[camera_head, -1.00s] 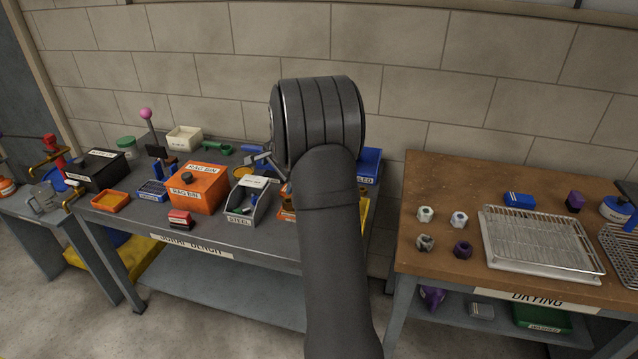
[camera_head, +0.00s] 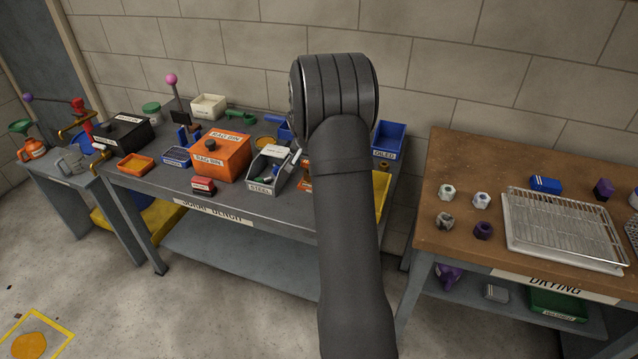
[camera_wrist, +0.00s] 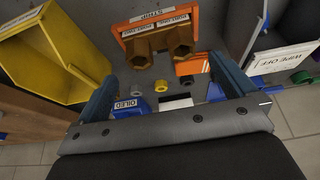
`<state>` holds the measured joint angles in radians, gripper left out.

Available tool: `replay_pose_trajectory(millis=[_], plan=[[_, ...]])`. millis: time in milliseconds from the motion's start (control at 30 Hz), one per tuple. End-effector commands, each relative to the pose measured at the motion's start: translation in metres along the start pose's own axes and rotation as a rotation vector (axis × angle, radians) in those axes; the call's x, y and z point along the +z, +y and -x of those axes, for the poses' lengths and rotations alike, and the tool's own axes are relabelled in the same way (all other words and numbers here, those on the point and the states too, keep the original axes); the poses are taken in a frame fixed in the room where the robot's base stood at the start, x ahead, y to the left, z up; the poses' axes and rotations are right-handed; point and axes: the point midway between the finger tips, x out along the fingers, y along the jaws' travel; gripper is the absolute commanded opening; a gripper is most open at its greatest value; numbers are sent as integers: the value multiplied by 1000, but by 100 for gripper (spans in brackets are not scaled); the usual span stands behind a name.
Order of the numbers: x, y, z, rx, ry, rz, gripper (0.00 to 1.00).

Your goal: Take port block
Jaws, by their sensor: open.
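In the head view my arm hides the gripper.
A yellow bin (camera_wrist: 62,50) is left. A wire rack (camera_head: 562,226) covers part of the drying table.

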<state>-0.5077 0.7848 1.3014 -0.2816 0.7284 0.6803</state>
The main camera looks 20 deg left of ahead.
Motion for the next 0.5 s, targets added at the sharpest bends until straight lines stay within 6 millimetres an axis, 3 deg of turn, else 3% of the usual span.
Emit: replay_pose_trajectory(millis=[267, 500], plan=[[0, 0, -22, 0, 0, -2, 100], [-1, 1, -55, 0, -1, -2, 100]])
